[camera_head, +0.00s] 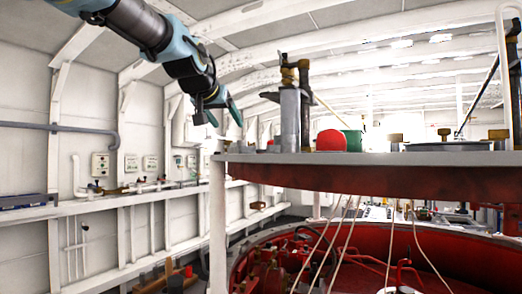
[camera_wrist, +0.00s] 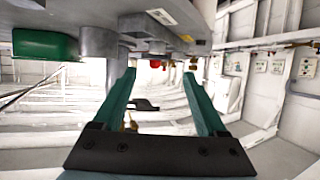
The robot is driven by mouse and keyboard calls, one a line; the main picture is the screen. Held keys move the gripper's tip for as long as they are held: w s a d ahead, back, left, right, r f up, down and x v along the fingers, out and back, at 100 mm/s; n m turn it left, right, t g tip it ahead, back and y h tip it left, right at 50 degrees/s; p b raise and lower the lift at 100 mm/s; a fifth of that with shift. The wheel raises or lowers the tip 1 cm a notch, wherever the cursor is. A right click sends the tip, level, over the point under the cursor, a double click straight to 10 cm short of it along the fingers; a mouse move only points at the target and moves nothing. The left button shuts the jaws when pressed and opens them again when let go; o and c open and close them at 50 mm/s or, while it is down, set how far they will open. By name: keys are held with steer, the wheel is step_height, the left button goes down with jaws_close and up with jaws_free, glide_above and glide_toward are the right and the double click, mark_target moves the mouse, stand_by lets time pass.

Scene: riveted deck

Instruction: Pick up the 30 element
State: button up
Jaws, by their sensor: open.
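I cannot make out any thing marked 30, so which thing is the 30 element is unclear. Candidates stand on a raised grey table (camera_head: 400,158): a grey cylinder (camera_head: 290,118), a red rounded thing (camera_head: 331,141) and a green box (camera_head: 353,140). My gripper (camera_head: 226,121) is open and empty, left of the table's near left edge and apart from these things. In the wrist view, which looks upside down, my gripper (camera_wrist: 160,74) has its fingers spread. The green box (camera_wrist: 45,45) and grey cylinders (camera_wrist: 100,42) hang at upper left there.
Small brass knobs (camera_head: 444,134) and a flat grey disc (camera_head: 447,146) lie at the table's right. A red open hull (camera_head: 480,255) is below. Wall shelves (camera_head: 130,205) run along the left; air left of the table is free.

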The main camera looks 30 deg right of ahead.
steer(key=shift+s+d+r, duration=0.1)
steer(key=shift+d+r, duration=0.05)
steer(key=shift+d, duration=0.25)
steer(key=p+x, duration=0.4)
steer(key=x, duration=0.6)
steer(key=shift+p, duration=0.3)
jaws_close()
